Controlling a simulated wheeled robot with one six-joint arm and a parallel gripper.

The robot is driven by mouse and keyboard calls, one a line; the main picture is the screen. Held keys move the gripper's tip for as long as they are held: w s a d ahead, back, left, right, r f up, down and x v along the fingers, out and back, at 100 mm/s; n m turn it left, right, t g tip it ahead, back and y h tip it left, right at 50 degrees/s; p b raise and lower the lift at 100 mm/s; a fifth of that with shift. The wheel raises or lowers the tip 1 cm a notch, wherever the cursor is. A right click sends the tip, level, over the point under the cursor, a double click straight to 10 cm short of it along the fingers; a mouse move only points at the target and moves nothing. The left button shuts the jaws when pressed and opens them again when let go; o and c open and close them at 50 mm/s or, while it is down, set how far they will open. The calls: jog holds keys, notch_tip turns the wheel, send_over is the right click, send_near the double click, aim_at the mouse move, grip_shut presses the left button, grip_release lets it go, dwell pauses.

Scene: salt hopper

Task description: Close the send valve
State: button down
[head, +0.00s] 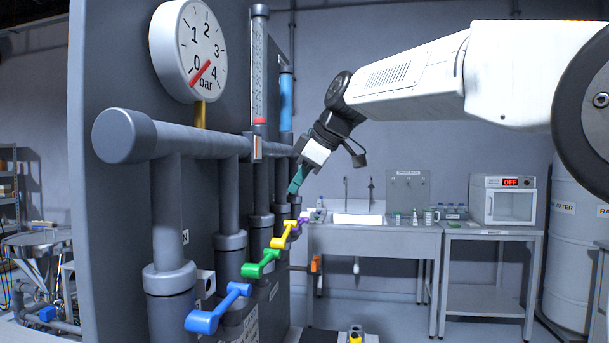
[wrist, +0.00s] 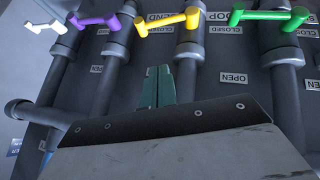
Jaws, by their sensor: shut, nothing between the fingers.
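A row of coloured lever valves sits on vertical pipes along the dark panel. In the head view they are blue (head: 217,309), green (head: 261,264), yellow (head: 284,235) and purple (head: 301,224). The wrist view shows white (wrist: 45,26), purple (wrist: 95,21), yellow (wrist: 167,21) and green (wrist: 268,17) levers. A partly hidden label by the yellow lever seems to end in "END"; I cannot read it for sure. My gripper (head: 294,188) has teal fingers, also in the wrist view (wrist: 155,88). They are shut and empty, apart from the levers, near the yellow and purple ones.
OPEN (wrist: 233,77) and CLOSED (wrist: 218,30) plates are on the panel. A round gauge (head: 188,50) reads near 0 bar. A thick horizontal pipe (head: 180,140) crosses above the valves.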

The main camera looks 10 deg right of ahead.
send_over(290, 225)
jog(key=s+a, duration=0.1)
jog(key=s, duration=0.1)
jog(key=f, duration=0.4)
jog(key=shift+s+f, duration=0.2)
jog(key=shift+f, duration=0.15)
jog(key=shift+w+d+f, duration=0.15)
jog(key=shift+d+f, duration=0.15)
jog(key=shift+f, duration=0.5)
jog(key=shift+w+d+f, duration=0.15)
jog(key=shift+d+f, duration=0.15)
jog(key=shift+f, duration=0.45)
jog(key=shift+w+d+f+m+g+y, duration=0.2)
jog(key=shift+w+f+m+g+y, duration=0.15)
jog(key=shift+w+f+g, duration=0.4)
jog(key=shift+f+g, duration=0.15)
jog(key=shift+g, duration=0.1)
jog(key=shift+s, duration=0.1)
